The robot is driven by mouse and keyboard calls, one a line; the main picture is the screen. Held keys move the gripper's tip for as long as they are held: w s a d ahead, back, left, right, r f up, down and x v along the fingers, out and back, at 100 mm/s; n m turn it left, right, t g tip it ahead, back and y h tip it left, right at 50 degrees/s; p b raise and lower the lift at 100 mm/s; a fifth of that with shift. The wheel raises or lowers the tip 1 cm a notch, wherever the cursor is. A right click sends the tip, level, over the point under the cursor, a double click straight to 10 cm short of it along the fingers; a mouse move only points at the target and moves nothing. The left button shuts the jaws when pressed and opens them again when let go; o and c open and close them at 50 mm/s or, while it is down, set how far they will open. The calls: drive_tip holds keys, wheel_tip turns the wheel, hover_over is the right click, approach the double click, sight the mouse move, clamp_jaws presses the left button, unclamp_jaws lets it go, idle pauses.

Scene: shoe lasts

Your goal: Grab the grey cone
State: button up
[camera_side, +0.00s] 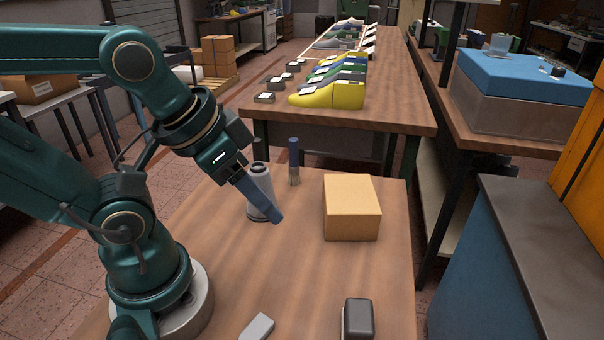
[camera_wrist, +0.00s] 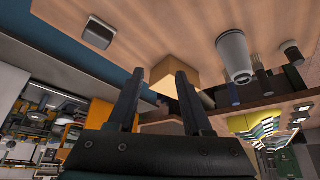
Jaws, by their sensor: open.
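The grey cone (camera_side: 261,184) stands upright on the wooden table, with a dark ring at its base. My gripper (camera_side: 276,219) slants down to the right in front of it, and its fingers hide part of the cone's right side. In the wrist view the cone (camera_wrist: 233,52) lies to the right of my gripper (camera_wrist: 159,72), outside the space between the two fingers. The fingers are apart and nothing is held. Whether a finger touches the cone cannot be told from the side view.
A tan box (camera_side: 351,205) stands right of my gripper. A blue-topped brush-like object (camera_side: 294,160) stands just behind the cone. A light grey block (camera_side: 257,327) and a dark block (camera_side: 358,318) lie at the front. The table's middle is clear. Shoe lasts (camera_side: 330,95) line a farther table.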

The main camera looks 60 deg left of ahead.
drive_tip(key=o, duration=0.8)
